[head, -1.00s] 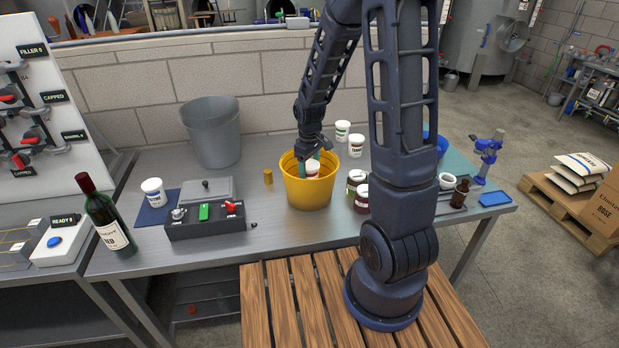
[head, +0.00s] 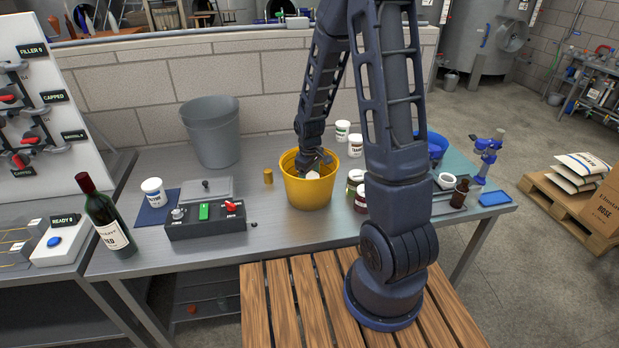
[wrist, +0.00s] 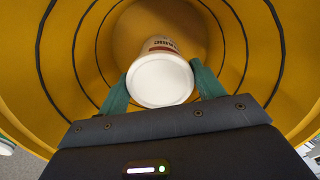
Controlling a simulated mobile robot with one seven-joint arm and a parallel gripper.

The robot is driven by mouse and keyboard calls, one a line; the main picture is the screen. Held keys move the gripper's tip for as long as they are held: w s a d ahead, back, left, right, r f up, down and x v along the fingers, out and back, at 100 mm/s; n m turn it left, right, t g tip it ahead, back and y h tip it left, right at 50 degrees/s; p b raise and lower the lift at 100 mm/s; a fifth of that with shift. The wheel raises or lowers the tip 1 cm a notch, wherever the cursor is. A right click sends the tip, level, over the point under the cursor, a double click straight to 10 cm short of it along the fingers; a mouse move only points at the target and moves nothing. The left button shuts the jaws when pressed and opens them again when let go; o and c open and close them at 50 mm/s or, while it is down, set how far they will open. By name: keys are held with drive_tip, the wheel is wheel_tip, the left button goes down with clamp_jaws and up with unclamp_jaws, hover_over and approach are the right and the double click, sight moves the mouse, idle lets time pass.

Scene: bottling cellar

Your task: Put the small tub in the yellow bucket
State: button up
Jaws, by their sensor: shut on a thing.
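The yellow bucket (head: 309,189) stands on the metal bench in the head view, and its inner wall (wrist: 80,60) fills the wrist view. My gripper (wrist: 160,92) reaches down into the bucket. Its green fingers are shut on the small tub (wrist: 162,80), a white tub with a white lid facing the wrist camera and dark lettering on its side. In the head view only the pale top of the tub (head: 312,175) shows inside the bucket rim. Whether the tub touches the bucket floor cannot be told.
A grey bucket (head: 212,135) stands behind left. A control box (head: 205,222), a white tub on a blue mat (head: 153,190) and a wine bottle (head: 104,218) are on the left. White tubs (head: 355,145) and jars (head: 356,179) stand close right of the yellow bucket.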

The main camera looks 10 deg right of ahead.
drive_tip(key=o, duration=1.3)
wheel_tip(320, 180, up, 13)
drive_tip(key=shift+s+d+r+m+t, duration=0.75)
drive_tip(key=shift+s+d+r+m, duration=0.85)
drive_tip(key=shift+s+r, duration=1.6)
drive_tip(key=shift+s+d+r+m+t, duration=0.8)
drive_tip(key=shift+s+d+r+m, duration=0.8)
drive_tip(key=shift+s+r, duration=1.6)
drive_tip(key=shift+s+d+r+m+t, duration=0.75)
drive_tip(key=shift+s+d+r+m, duration=0.8)
drive_tip(key=shift+s+r, duration=1.65)
drive_tip(key=shift+s+d+f+n, duration=0.25)
drive_tip(key=shift+s+f, duration=0.2)
